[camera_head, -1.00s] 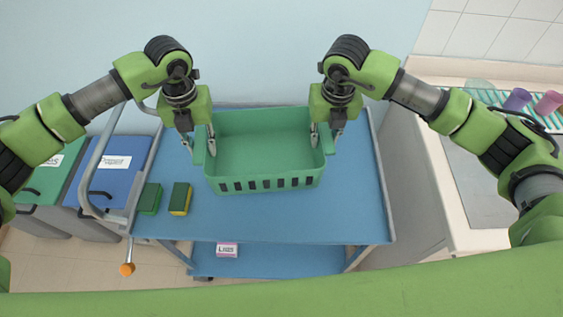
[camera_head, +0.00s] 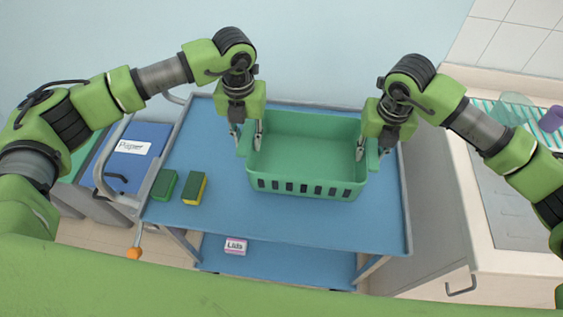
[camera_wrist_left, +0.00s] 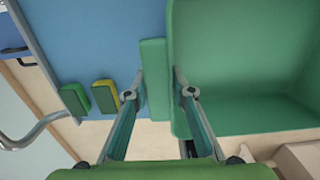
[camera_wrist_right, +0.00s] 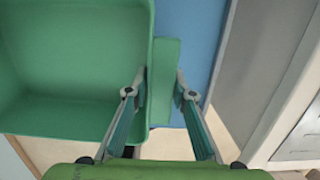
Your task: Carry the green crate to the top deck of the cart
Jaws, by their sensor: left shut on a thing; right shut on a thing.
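The green crate (camera_head: 305,187) is upright and empty, over the blue top deck of the cart (camera_head: 290,228). I cannot tell whether its base touches the deck. My left gripper (camera_head: 248,143) is shut on the crate's left handle, which shows between the fingers in the left wrist view (camera_wrist_left: 155,80). My right gripper (camera_head: 371,157) is shut on the crate's right handle, which shows between the fingers in the right wrist view (camera_wrist_right: 163,80).
A dark green block (camera_head: 165,185) and a green-and-yellow sponge (camera_head: 194,189) lie on the deck left of the crate. A box marked Lids (camera_head: 236,246) is on the lower shelf. A blue Papier bin (camera_head: 135,150) stands left; a counter (camera_head: 505,215) stands right.

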